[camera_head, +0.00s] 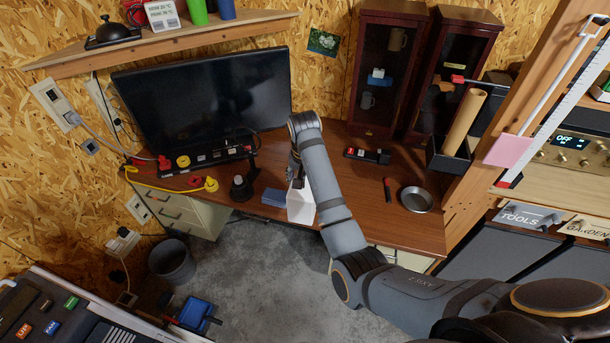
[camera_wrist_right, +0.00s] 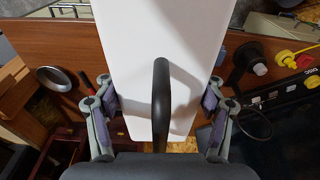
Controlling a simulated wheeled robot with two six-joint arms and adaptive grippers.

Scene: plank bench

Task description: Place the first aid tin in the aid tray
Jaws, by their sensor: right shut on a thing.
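A white box with a black handle, which looks like the first aid tin (camera_head: 301,205), is in my right gripper (camera_head: 296,180) near the front edge of the desk. In the right wrist view the white tin (camera_wrist_right: 150,45) fills the middle, with its black handle (camera_wrist_right: 161,85) between the fingers. The fingers of the right gripper (camera_wrist_right: 162,108) are on either side of it. Whether it touches the desk is hard to tell. I cannot clearly pick out the aid tray; a small flat blue thing (camera_head: 274,197) lies just left of the tin. My left gripper is not in view.
The brown desk (camera_head: 350,205) holds a monitor (camera_head: 205,90), a power strip with yellow and red parts (camera_head: 205,155), a dark tray (camera_head: 367,155), a round metal dish (camera_head: 416,199) and a dark bin with a cardboard tube (camera_head: 463,122).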

